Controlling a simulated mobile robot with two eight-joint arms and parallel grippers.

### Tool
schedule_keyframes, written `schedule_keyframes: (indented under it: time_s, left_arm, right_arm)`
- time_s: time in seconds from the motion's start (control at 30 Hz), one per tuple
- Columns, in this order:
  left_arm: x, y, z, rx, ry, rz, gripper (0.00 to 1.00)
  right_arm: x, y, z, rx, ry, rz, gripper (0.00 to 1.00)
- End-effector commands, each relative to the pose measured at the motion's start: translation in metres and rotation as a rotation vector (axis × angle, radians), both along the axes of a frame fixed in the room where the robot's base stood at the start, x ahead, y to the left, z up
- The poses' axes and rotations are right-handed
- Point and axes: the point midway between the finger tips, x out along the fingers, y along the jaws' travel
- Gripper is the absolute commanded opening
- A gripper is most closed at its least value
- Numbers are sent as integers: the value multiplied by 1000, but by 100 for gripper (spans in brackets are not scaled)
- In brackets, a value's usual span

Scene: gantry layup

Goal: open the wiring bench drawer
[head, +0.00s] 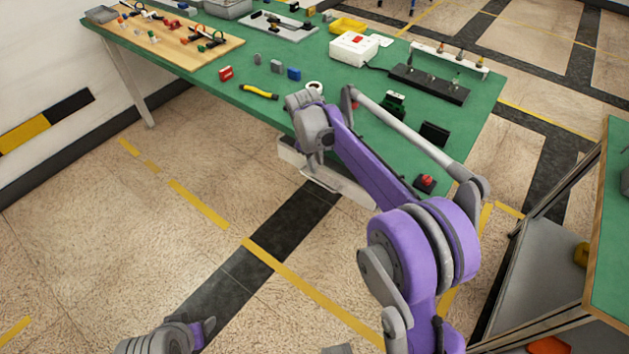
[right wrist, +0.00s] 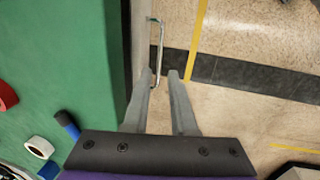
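The wiring bench (head: 215,82) has a green top. Its pale drawer (head: 345,188) sits under the front edge, partly hidden by my right arm. In the right wrist view, the drawer front (right wrist: 142,40) is a narrow grey strip beside the green top, with a silver bar handle (right wrist: 160,48). It looks shut or nearly so. My right gripper (right wrist: 161,76) is open and empty; its fingertips are at the near end of the handle, and I cannot tell if they touch it. Part of my left gripper (head: 204,330) shows at the bottom left of the head view, away from the bench; its opening is unclear.
Another green-topped table (head: 610,240) stands at the right. The floor (head: 130,220) before the bench is clear.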

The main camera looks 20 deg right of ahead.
Motion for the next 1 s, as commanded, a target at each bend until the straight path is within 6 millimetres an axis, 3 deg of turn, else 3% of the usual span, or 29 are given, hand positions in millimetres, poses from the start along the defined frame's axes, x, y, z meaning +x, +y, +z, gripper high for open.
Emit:
schedule_keyframes:
  time_s: [0.3, 0.5, 0.93, 1.0]
  left_arm:
    - [0, 0, -13, 0, 4, 0, 60]
    - [0, 0, -18, 0, 6, 0, 60]
    - [1, 0, -20, 0, 7, 0, 60]
    - [1, 0, -20, 0, 7, 0, 60]
  right_arm:
    - [7, -9, -59, 1, -1, -3, 25]
    - [10, -13, -87, 2, -2, -3, 25]
    - [11, -15, -96, 2, -2, -3, 25]
    - [11, -15, -96, 2, -2, -3, 14]
